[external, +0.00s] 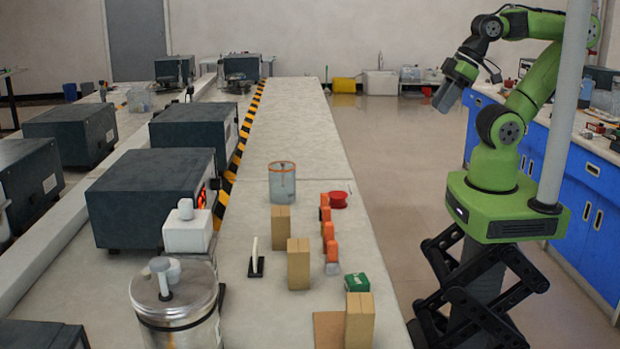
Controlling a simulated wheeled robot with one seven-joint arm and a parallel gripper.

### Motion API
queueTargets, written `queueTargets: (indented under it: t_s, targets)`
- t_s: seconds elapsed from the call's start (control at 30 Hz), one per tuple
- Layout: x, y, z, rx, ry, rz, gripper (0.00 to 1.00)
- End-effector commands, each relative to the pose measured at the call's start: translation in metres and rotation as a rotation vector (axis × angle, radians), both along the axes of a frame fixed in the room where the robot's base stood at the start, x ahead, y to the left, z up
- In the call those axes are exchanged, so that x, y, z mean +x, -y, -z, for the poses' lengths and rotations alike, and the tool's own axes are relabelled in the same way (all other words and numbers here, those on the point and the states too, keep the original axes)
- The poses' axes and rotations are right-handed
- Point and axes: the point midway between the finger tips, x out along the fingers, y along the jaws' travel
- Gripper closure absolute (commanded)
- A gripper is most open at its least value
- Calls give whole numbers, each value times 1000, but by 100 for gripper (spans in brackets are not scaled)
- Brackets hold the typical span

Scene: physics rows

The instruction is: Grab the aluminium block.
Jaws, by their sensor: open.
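A small grey block (332,268), which looks like the aluminium block, lies on the long pale bench (300,135). It sits at the near end of a row of orange blocks (331,248), close to or touching the nearest one; I cannot tell which. My gripper (443,99) is open, high in the air beyond the bench's right edge. It points down and to the left, well away from the grey block. Its fingers are small and dark in this view, and I see nothing held between them.
A green box (357,282) and upright tan blocks (299,264) stand around the grey block. A red spool (338,199) and a clear beaker (282,182) are farther back. A metal canister (176,305) and dark machines (150,195) line the left. The far bench is clear.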

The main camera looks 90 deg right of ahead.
Motion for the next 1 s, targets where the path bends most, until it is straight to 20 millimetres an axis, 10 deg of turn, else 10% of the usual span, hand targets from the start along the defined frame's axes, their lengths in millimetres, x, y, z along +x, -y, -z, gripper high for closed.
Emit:
queueTargets:
  t_s: [0.57,1.0]
  targets:
    - [6,0,4,-9,-13,-26,48]
    - [129,-38,148,-771,-203,-877,48]
